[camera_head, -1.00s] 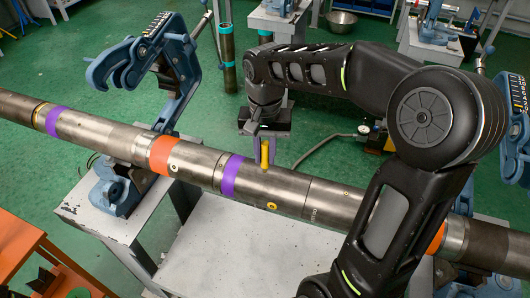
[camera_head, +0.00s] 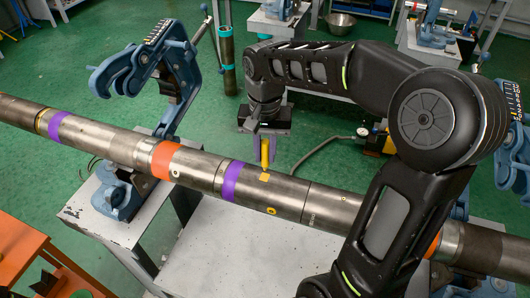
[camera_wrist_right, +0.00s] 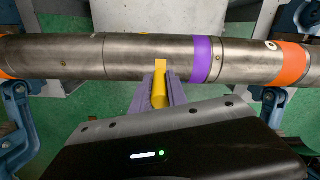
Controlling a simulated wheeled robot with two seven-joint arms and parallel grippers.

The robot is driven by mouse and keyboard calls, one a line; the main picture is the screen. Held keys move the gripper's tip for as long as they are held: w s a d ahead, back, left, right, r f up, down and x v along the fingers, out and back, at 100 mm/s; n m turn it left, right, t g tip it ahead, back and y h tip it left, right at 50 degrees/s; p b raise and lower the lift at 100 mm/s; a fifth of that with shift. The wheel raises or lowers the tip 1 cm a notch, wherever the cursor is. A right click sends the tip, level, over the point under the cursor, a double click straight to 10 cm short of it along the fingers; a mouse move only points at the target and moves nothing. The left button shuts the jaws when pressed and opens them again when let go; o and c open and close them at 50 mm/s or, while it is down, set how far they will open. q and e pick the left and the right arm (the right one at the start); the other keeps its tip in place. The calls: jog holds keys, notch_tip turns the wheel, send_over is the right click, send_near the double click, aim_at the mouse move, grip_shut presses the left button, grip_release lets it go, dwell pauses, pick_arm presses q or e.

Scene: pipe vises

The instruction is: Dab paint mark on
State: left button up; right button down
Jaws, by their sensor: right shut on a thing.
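A long steel pipe (camera_head: 200,170) runs across the head view and also crosses the right wrist view (camera_wrist_right: 75,57). My right gripper (camera_head: 263,148) is just behind the pipe, its fingers shut on a yellow paint marker (camera_head: 265,150). The marker also shows between the fingers in the right wrist view (camera_wrist_right: 159,92), its tip at the pipe's side. A yellow-orange paint mark (camera_head: 265,177) is on the pipe at the marker's tip, just right of a purple band (camera_head: 232,181). My left gripper is not in view.
A blue vise (camera_head: 165,70) stands open at the left, and an orange band (camera_head: 164,159) marks the pipe near it. A pale bench top (camera_head: 235,250) lies below the pipe. A hose and gauge (camera_head: 363,131) are on the floor behind.

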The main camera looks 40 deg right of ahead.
aim_at(265, 142)
jog(key=shift+r+p, duration=1.3)
jog(key=shift+r, duration=0.7)
